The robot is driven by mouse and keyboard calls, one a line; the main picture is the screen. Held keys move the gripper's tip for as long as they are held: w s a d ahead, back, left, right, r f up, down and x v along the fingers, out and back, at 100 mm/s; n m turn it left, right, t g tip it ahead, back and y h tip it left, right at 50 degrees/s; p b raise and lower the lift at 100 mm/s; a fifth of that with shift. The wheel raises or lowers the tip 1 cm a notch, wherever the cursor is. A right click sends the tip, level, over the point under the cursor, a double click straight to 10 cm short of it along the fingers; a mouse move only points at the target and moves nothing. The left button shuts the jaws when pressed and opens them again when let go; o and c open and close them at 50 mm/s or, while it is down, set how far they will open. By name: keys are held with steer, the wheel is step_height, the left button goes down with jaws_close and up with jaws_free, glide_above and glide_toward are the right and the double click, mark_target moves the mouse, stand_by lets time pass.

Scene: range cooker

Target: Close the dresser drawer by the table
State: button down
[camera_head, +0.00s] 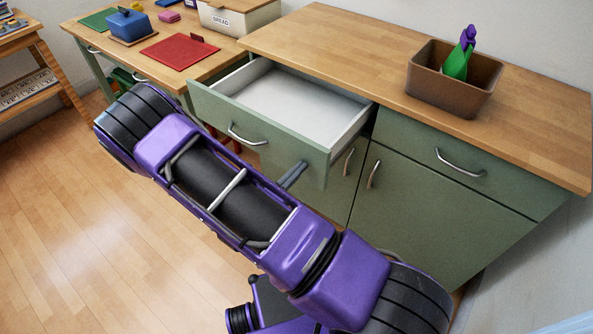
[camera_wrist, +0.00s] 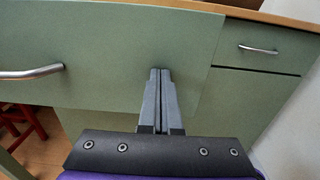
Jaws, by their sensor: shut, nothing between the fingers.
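The green dresser drawer (camera_head: 255,131) stands pulled out from the left side of the dresser, with its white inside (camera_head: 290,100) showing empty. Its curved metal handle (camera_head: 246,135) is on the front, left of my gripper. My gripper (camera_head: 303,165) is shut and empty, with its fingertips at the right part of the drawer front. In the wrist view the shut fingers (camera_wrist: 160,72) point at the green drawer front (camera_wrist: 115,40), and the handle (camera_wrist: 32,73) is at the left. I cannot tell whether the fingertips touch the front. My arm hides part of the dresser below.
The wooden dresser top (camera_head: 345,45) bears a brown bin (camera_head: 450,85) holding a green and purple bottle (camera_head: 460,58). A shut drawer (camera_head: 465,165) is at the right. The table (camera_head: 115,50) at the left bears a red mat (camera_head: 180,51) and a bread box (camera_head: 235,17).

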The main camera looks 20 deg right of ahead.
steer(key=b+x, duration=0.2)
steer(key=x, duration=2.5)
steer(key=shift+s, duration=0.1)
steer(key=shift+w+d, duration=0.2)
steer(key=shift+d+r, duration=0.1)
steer(key=shift+r, duration=0.05)
steer(key=shift+w+r, duration=0.1)
